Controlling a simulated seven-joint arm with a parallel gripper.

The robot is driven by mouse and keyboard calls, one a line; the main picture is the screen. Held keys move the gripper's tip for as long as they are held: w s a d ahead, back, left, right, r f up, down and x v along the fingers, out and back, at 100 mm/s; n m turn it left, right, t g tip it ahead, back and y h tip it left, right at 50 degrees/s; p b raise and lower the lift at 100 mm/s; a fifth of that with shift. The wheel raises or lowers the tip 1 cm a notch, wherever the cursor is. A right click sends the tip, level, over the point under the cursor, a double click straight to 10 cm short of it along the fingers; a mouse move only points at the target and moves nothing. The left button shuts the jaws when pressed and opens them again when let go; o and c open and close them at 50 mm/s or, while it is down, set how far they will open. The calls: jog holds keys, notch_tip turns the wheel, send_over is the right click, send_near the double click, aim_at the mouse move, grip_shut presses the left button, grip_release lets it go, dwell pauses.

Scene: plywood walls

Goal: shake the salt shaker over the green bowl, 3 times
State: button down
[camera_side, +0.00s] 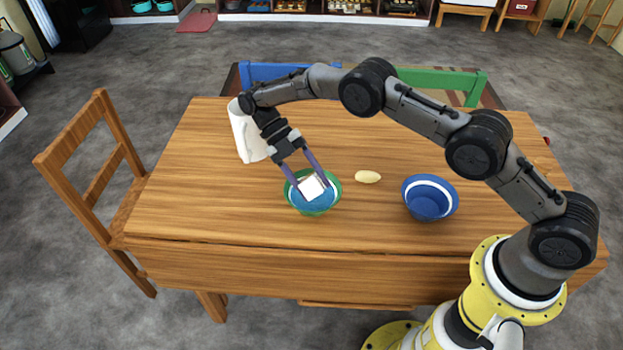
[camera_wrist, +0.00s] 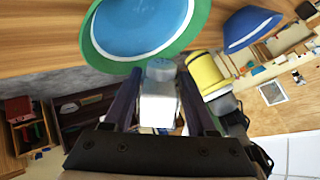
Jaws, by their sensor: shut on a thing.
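The white salt shaker (camera_side: 312,188) is between the fingers of my gripper (camera_side: 308,181), which is shut on it. In the side view the shaker overlaps the green bowl (camera_side: 315,208), which has a blue inside and a white ring. The gripper slants down from upper left. In the wrist view the shaker (camera_wrist: 158,108) has its greyish cap end pointing away from the palm, toward the green bowl (camera_wrist: 103,55). The exact height above the bowl is hard to tell.
A blue bowl (camera_side: 430,203) stands to the right on the wooden table (camera_side: 250,220). A small pale yellow oval thing (camera_side: 368,177) lies between the bowls. A white pitcher-like vessel (camera_side: 248,140) stands behind my gripper. A wooden chair (camera_side: 95,150) is at the left. The table's front left is clear.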

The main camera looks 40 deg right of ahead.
aim_at(312, 174)
jog(key=shift+r, duration=0.1)
jog(key=shift+r, duration=1.7)
notch_tip(312, 174, down, 4)
jog(key=shift+r, duration=0.2)
jog(key=shift+r, duration=0.1)
jog(key=shift+r, duration=1.7)
